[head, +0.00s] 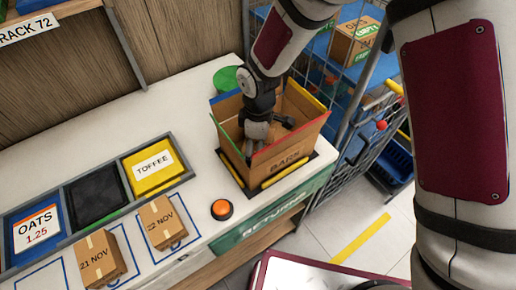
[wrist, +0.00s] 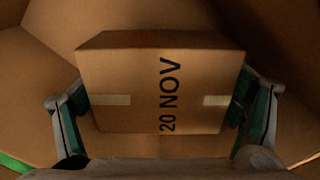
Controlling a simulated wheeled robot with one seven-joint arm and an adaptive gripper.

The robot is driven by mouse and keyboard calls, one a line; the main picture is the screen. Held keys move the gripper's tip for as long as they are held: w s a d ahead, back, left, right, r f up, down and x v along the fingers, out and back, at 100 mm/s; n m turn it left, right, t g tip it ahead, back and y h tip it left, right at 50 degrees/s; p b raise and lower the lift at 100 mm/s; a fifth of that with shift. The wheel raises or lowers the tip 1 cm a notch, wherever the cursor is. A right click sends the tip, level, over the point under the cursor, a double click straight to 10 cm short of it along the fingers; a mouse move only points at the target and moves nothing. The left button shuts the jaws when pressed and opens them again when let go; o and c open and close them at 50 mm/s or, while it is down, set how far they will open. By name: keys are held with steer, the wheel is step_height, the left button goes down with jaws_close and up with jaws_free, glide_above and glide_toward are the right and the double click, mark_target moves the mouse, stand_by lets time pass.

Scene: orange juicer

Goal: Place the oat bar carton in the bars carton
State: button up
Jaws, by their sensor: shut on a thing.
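The bars carton (head: 289,163) is an open cardboard box with raised flaps, marked BARS, at the right end of the counter. My gripper (head: 268,130) reaches down inside it. In the wrist view my gripper (wrist: 162,115) is shut on a small brown carton (wrist: 125,75) marked 20 NOV, one finger on each side. The carton is inside the bars carton, whose inner walls (wrist: 110,20) surround it. I cannot tell whether it touches the floor of the box. In the head view the held carton is hidden by the gripper and the box walls.
Cartons marked 21 NOV (head: 100,259) and 22 NOV (head: 162,223) stand on the counter (head: 190,100). An orange button (head: 222,209) is left of the bars carton. OATS (head: 37,230) and TOFFEE (head: 153,168) bins stand left. A wire cage trolley (head: 335,125) is on the right.

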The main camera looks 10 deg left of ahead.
steer(key=shift+f, duration=0.75)
steer(key=shift+f, duration=0.15)
steer(key=o, duration=1.1)
step_height(320, 180, up, 12)
steer(key=shift+r+b, duration=0.15)
steer(key=shift+b, duration=0.75)
